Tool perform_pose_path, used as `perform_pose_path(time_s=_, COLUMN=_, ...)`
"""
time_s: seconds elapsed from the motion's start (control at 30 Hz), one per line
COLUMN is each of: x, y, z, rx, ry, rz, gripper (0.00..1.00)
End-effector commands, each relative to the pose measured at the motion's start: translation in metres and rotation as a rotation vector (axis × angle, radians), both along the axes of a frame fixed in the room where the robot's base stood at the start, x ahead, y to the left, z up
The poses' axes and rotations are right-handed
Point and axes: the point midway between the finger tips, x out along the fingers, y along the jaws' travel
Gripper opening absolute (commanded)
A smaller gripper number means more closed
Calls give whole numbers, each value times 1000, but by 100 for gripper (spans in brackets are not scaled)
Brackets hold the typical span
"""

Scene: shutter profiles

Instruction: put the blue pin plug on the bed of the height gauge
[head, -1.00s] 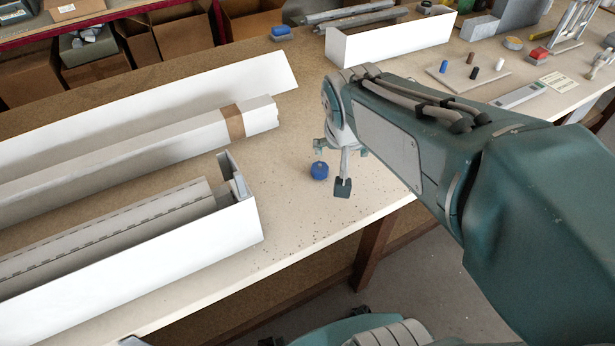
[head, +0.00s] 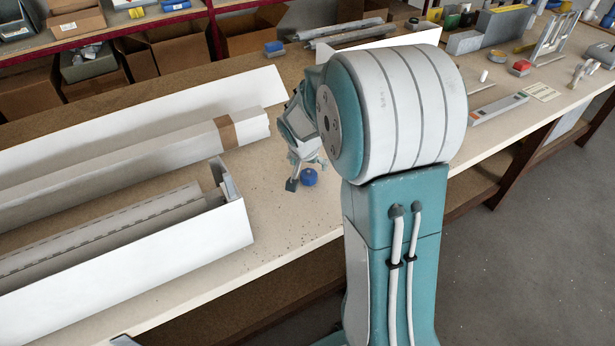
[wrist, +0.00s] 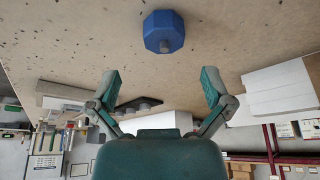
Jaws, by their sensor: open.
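The blue pin plug (head: 308,177) is a faceted blue piece on the bench top near its front edge. In the wrist view the blue pin plug (wrist: 163,30) shows at top centre with a small grey pin, apart from the fingers. My gripper (head: 304,166) is beside it in the head view, partly hidden by my arm. In the wrist view my gripper (wrist: 161,84) is open and empty, its fingers wide apart, with the plug beyond the tips. A metal frame stand (head: 555,42) is at the back right; I cannot tell whether it is the height gauge.
Long white shutter profiles (head: 120,155) and an open white box (head: 150,268) fill the left of the bench. The bench around the plug is clear.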

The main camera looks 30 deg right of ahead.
Motion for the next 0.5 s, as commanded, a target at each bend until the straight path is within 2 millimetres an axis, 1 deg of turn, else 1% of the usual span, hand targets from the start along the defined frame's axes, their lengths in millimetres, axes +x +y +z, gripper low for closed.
perform_pose_path(time_s=0.13, x=3, y=-2, z=-12, rx=-1, ry=2, rz=2, gripper=100)
perform_pose_path(time_s=0.33, x=13, y=-5, z=-42, rx=0, ry=3, rz=1, gripper=100)
perform_pose_path(time_s=0.4, x=15, y=-7, z=-48, rx=0, ry=2, rz=1, gripper=100)
perform_pose_path(time_s=0.5, x=16, y=-9, z=-52, rx=0, ry=-1, rz=1, gripper=100)
